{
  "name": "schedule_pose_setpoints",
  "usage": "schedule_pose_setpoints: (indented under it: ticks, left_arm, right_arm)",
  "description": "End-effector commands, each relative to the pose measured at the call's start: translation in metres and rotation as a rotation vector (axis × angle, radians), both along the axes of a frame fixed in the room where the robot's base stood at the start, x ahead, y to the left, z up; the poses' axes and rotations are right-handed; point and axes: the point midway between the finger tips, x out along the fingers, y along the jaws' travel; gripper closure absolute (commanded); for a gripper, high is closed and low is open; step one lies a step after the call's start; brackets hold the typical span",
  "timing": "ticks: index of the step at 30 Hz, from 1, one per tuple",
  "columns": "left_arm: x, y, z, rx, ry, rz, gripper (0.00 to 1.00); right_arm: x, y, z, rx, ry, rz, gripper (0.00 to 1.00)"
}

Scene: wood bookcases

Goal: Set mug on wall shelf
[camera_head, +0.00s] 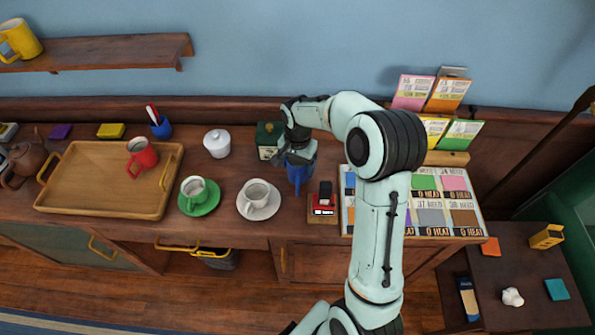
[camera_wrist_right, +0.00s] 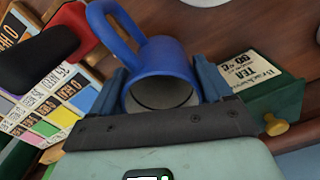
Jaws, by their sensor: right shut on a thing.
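The blue mug (camera_head: 300,176) is at the middle of the sideboard top, partly covered by my right gripper (camera_head: 298,157). In the right wrist view the blue mug (camera_wrist_right: 160,62) sits between the two fingers of my right gripper (camera_wrist_right: 162,84), its opening towards the camera and its handle pointing up and left. The right gripper is shut on it. I cannot tell whether the mug touches the sideboard. The wooden wall shelf (camera_head: 110,50) is at the upper left, with a yellow mug (camera_head: 20,39) at its left end and bare room to the right. My left gripper is out of view.
A green tea box (camera_head: 268,138) stands beside the mug. A sample board (camera_head: 430,232) is at right.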

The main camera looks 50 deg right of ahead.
Motion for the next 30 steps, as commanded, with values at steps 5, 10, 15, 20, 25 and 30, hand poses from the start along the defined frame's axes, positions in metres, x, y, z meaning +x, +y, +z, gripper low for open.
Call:
schedule_pose_setpoints:
  ticks: [5, 10, 15, 20, 25, 30]
  left_arm:
    - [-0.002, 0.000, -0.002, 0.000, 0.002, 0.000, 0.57]
    - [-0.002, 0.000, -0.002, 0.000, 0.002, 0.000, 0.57]
    - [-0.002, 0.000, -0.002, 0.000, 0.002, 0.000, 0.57]
    - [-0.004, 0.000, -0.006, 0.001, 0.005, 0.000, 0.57]
    - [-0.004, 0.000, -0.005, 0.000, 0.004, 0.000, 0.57]
    - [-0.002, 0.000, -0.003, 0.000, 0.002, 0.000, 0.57]
  right_arm:
    - [-0.001, 0.000, -0.029, 0.001, 0.004, 0.001, 0.62]
    - [0.000, 0.000, -0.035, 0.000, 0.001, 0.000, 0.62]
    - [0.000, 0.000, -0.034, 0.000, 0.000, 0.000, 0.62]
    - [-0.001, 0.001, -0.039, 0.001, 0.003, 0.001, 0.18]
    - [0.000, 0.000, -0.038, 0.000, 0.002, 0.000, 0.00]
    - [0.000, 0.000, -0.035, 0.001, 0.001, 0.000, 0.00]
